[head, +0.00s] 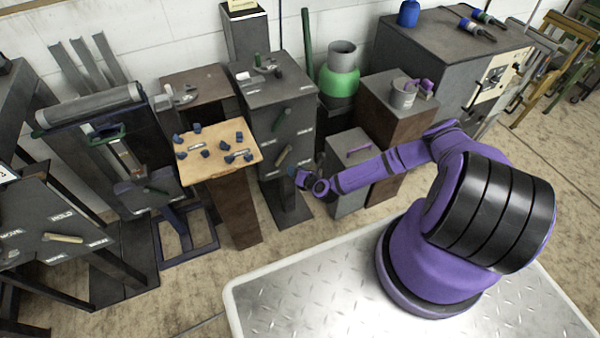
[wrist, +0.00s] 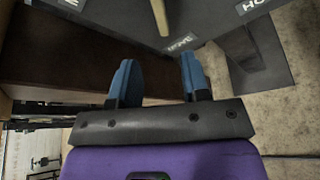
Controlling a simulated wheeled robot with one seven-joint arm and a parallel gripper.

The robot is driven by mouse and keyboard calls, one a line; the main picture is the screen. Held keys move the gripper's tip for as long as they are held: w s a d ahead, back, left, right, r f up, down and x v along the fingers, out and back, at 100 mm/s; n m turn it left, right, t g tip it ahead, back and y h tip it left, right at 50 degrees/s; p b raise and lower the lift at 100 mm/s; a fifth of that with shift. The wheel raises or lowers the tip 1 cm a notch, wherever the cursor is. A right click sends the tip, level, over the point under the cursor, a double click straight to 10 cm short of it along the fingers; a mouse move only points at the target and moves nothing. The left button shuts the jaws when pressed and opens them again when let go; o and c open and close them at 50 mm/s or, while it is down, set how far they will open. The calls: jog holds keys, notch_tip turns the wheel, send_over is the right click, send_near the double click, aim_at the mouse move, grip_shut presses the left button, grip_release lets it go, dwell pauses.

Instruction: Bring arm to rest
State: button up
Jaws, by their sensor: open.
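My purple arm reaches left across the head view from my base. My gripper (head: 296,176) is at its end, in front of the lower part of a dark grey lever cabinet (head: 283,133). In the wrist view my gripper (wrist: 158,80) shows two blue fingers set apart, with nothing between them. Beyond the fingers is a dark panel with a light wooden handle (wrist: 160,17) and partly readable labels. I cannot tell from the views whether the fingers touch the cabinet.
A wooden-topped stand with blue pieces (head: 217,150) is left of my gripper. A low grey box with a purple handle (head: 352,168) is close on its right. A roller machine (head: 92,106) stands further left. Concrete floor (head: 205,285) is open in front.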

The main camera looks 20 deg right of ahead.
jog(key=shift+s+d+r, duration=0.15)
jog(key=shift+s, duration=0.25)
